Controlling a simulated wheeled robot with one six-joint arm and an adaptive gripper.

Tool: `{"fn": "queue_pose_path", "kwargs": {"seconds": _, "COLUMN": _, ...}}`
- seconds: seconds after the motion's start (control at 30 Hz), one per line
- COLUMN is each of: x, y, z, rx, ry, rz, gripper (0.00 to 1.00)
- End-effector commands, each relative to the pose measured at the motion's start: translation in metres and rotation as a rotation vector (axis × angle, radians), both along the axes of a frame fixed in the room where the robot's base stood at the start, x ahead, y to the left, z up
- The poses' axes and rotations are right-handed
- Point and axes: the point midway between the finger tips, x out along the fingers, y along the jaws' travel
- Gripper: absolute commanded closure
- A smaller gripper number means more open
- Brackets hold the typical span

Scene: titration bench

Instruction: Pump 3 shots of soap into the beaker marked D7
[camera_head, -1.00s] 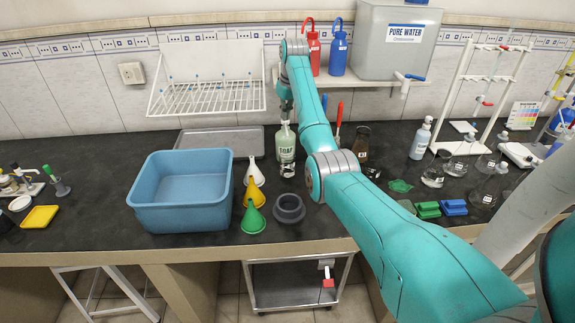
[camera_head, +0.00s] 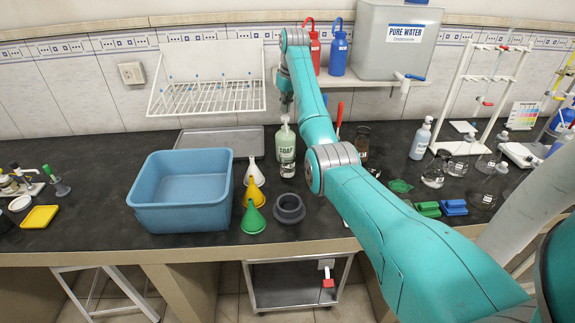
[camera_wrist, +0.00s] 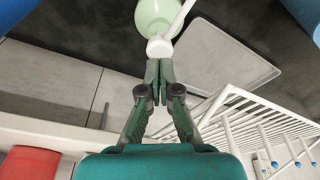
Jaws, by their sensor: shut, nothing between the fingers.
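The green soap bottle (camera_head: 287,150) with a white pump head stands upright on the dark bench and reads SOAP. A small clear glass vessel (camera_head: 288,170) sits right in front of its base; its marking is too small to read, so I cannot tell whether it is D7. My gripper (camera_head: 286,106) is just above the pump head, pointing down, partly behind my arm. In the wrist view my gripper's fingertips (camera_wrist: 159,72) are shut and empty, close to the white pump head (camera_wrist: 160,47). I cannot tell whether they touch it.
A blue tub (camera_head: 183,190) and funnels (camera_head: 254,217) stand to the left and in front. A dark grey ring (camera_head: 289,207) lies in front of the bottle. A wire rack (camera_head: 215,97) hangs behind. Glassware (camera_head: 434,176) stands to the right.

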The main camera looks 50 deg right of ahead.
Motion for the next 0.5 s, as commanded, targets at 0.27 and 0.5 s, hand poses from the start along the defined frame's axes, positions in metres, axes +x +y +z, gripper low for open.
{"fn": "queue_pose_path", "kwargs": {"seconds": 0.27, "x": 0.0, "y": 0.0, "z": -0.001, "rx": 0.0, "ry": 0.0, "rz": 0.0, "gripper": 1.0}}
{"fn": "queue_pose_path", "kwargs": {"seconds": 0.5, "x": 0.0, "y": 0.0, "z": -0.0072, "rx": 0.0, "ry": 0.0, "rz": 0.0, "gripper": 1.0}}
